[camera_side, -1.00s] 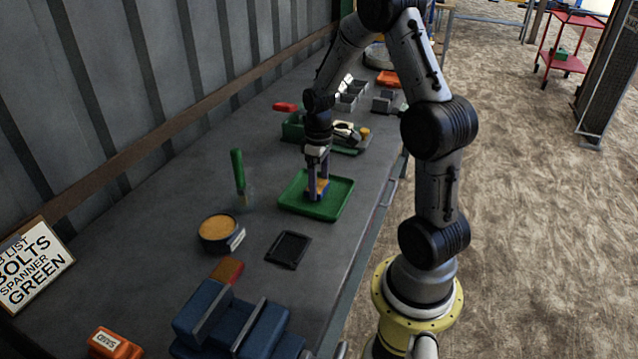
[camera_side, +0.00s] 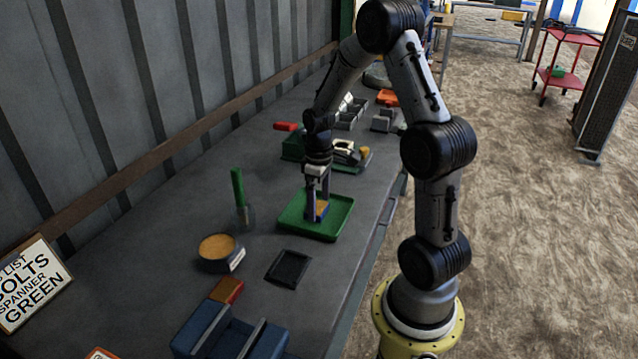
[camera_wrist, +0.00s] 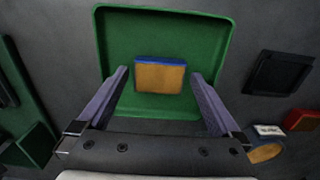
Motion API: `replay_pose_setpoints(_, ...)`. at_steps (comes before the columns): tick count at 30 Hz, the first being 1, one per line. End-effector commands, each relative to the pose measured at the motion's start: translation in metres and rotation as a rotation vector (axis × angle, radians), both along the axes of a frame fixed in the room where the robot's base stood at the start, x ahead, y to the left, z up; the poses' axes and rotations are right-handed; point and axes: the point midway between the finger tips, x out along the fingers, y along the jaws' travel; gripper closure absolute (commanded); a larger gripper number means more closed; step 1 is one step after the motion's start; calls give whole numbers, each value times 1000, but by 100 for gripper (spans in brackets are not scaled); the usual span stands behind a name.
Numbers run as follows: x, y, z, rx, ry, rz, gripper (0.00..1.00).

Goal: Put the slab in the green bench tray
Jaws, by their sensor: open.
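The slab (camera_wrist: 160,78) is a small tan-orange block with a blue edge. It lies inside the green bench tray (camera_wrist: 110,32), near the middle of its floor. My gripper (camera_wrist: 158,73) is open, with one purple finger on each side of the slab and a visible gap on both sides. In the side view my gripper (camera_side: 317,212) reaches down into the tray (camera_side: 342,218), and the slab (camera_side: 321,208) shows partly between the fingers. The slab's underside is hidden.
A dark flat tray (camera_side: 288,268), a round tan-topped dish (camera_side: 217,248) and a green-handled tool (camera_side: 238,190) are nearby. A green container (camera_side: 292,146) with other items stands beyond. A blue vise-like block (camera_side: 225,335) is at the front.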

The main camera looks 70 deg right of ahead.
Motion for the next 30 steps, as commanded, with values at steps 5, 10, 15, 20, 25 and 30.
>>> replay_pose_setpoints(5,2,-1,34,-6,-7,0,0)
replay_pose_setpoints(10,1,-1,69,-5,-6,0,0)
replay_pose_setpoints(15,1,-1,97,-3,-4,0,0)
replay_pose_setpoints(20,1,0,111,-3,-4,0,0)
replay_pose_setpoints(25,-1,23,132,-25,-38,6,0)
replay_pose_setpoints(30,-18,91,170,-71,-156,15,0)
